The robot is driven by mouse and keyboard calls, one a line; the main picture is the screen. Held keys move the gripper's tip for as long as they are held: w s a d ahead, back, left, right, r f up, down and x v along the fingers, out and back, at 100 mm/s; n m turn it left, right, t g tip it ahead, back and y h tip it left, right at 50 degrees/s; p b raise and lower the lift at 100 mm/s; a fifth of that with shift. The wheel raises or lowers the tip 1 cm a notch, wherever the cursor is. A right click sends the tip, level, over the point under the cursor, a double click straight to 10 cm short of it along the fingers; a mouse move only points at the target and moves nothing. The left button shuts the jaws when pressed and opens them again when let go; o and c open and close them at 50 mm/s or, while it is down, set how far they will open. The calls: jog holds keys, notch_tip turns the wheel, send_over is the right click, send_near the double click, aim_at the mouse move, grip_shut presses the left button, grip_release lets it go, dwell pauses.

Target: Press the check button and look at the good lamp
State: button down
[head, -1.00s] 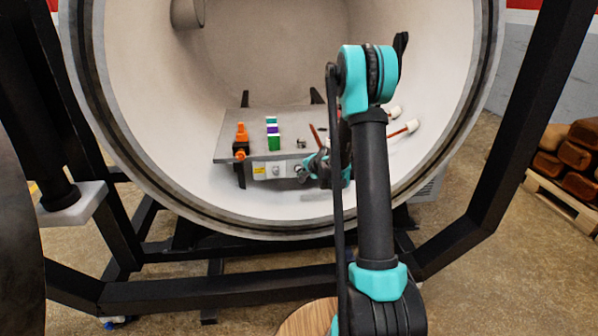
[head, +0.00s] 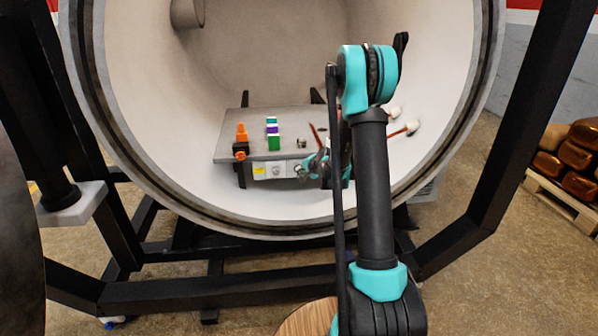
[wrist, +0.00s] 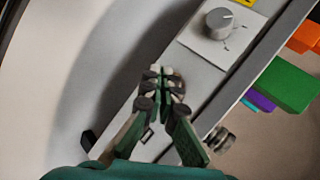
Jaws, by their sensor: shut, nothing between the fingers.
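The light grey front panel (wrist: 205,75) of the bench unit runs diagonally through the wrist view; it also shows in the head view (head: 262,171). My gripper (wrist: 160,76) is shut and empty, its tips in front of this panel. A round grey part (wrist: 178,84) shows partly behind the tips. It may be the check button, but its label is hidden and I cannot tell whether the tips touch it. In the head view my gripper (head: 302,169) is small, at the right part of the panel. I cannot make out a good lamp or whether one is lit.
A grey knob (wrist: 219,19) sits on a white plate up the panel. An orange part (head: 240,144) and stacked coloured blocks (head: 273,142) stand on the grey bench top (head: 255,129). The round chamber wall (head: 440,110) surrounds the bench. Two white-tipped rods lie at the right.

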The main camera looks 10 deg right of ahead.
jog(key=shift+w, duration=0.15)
jog(key=shift+w, duration=0.25)
jog(key=shift+w, duration=0.4)
dwell(0.8)
dwell(0.3)
jog(key=shift+s, duration=0.8)
jog(key=shift+s, duration=0.1)
jog(key=s, duration=0.5)
dwell(0.6)
